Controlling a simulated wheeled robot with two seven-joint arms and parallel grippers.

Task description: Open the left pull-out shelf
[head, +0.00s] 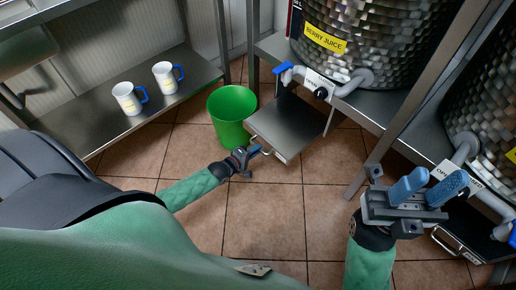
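The left pull-out shelf (290,124) is a flat metal plate below the left tap, under the barrel labelled berry juice (325,39). It sticks out from the rack toward me, its top largely bare. Its handle (262,148) is on the front edge. My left gripper (254,153) is at this handle, its blue fingertips beside or around it; I cannot tell whether they grip it. My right gripper (428,187) is at the lower right, its two blue fingers apart and empty, away from the left shelf.
A green bin (231,116) stands on the tiled floor just left of the shelf. Two white mugs (128,98) (167,77) with blue handles stand on a metal side shelf (103,127). A second pull-out shelf (472,236) with a handle is at the lower right. A rack post (400,115) stands between the shelves.

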